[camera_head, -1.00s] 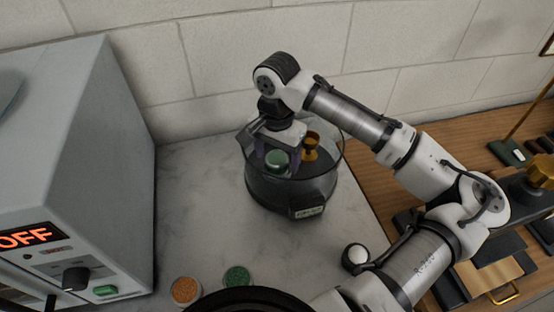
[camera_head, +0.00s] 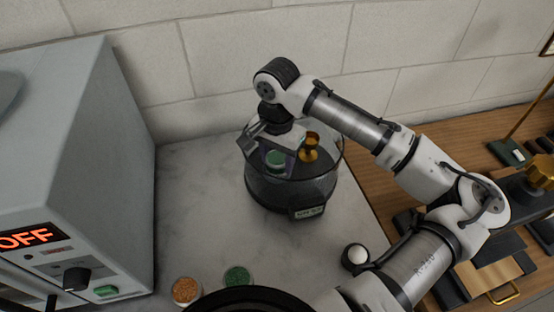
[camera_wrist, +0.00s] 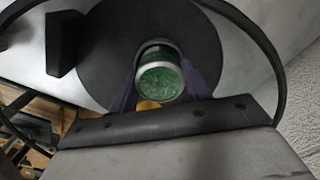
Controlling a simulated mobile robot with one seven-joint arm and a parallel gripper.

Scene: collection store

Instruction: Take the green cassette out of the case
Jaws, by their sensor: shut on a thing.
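The green cassette (camera_head: 275,158) is a small round piece with a green face and a pale rim. It is inside the case (camera_head: 270,193), a round dark-based vessel with clear walls and a label on its front. My gripper (camera_head: 275,163) reaches down into the case and is shut on the cassette. In the wrist view the cassette (camera_wrist: 160,80) sits between the two purple fingers (camera_wrist: 162,88), above the dark round floor of the case (camera_wrist: 110,50). I cannot tell whether the cassette touches that floor.
A gold cup-shaped piece (camera_head: 310,147) stands in the case, right of my gripper. A grey machine (camera_head: 75,170) reading OFF is at left. Orange (camera_head: 186,291) and green (camera_head: 237,277) discs lie in front, with a white-topped round knob (camera_head: 356,256) at right. Marble left of the case is clear.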

